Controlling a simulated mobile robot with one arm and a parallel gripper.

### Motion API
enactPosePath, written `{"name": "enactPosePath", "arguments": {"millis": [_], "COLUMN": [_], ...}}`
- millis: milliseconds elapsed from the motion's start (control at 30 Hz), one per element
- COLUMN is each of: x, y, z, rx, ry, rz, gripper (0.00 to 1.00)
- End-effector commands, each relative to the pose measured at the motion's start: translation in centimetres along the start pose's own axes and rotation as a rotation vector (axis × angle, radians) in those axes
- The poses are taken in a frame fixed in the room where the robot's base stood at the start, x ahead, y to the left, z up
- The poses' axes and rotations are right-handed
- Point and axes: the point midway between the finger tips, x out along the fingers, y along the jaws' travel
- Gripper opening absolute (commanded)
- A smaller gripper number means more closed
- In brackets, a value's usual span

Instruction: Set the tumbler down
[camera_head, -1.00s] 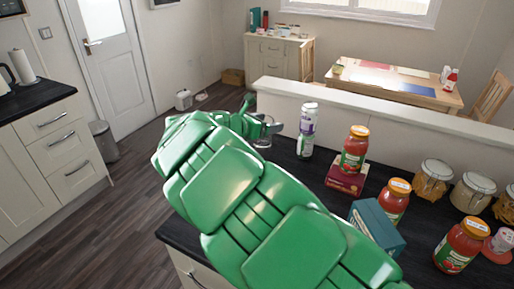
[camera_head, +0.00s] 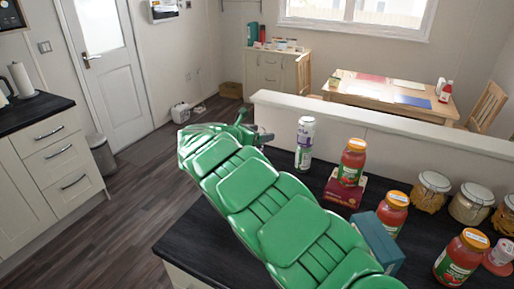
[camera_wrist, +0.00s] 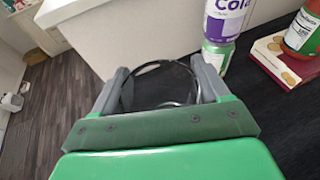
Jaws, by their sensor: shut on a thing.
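My gripper (camera_wrist: 165,85) is shut on the tumbler (camera_wrist: 163,66), a clear glass whose round rim shows between the two grey fingers in the wrist view. The dark worktop shows through and around it, beside the low pale wall. In the head view my gripper (camera_head: 262,135) is at the far end of the worktop (camera_head: 205,225), by the wall, and my green arm hides most of it. The tumbler cannot be made out there. Whether its base touches the worktop cannot be told.
Farther right are a sauce jar (camera_head: 352,160) on a red box (camera_head: 343,190), a teal box (camera_head: 377,240) and more jars. The low wall (camera_head: 350,125) runs behind.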

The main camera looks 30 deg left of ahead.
Motion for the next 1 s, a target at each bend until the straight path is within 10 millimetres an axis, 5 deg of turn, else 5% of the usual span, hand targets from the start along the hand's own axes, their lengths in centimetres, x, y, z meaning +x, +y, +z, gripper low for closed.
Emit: {"name": "enactPosePath", "arguments": {"millis": [500,1000], "x": [3.1,4.3], "y": [2.9,4.0], "z": [-3.5,-4.8], "rx": [-0.002,0.0], "ry": [0.002,0.001], "rz": [0.003,0.001], "gripper": [0.34,0.34]}}
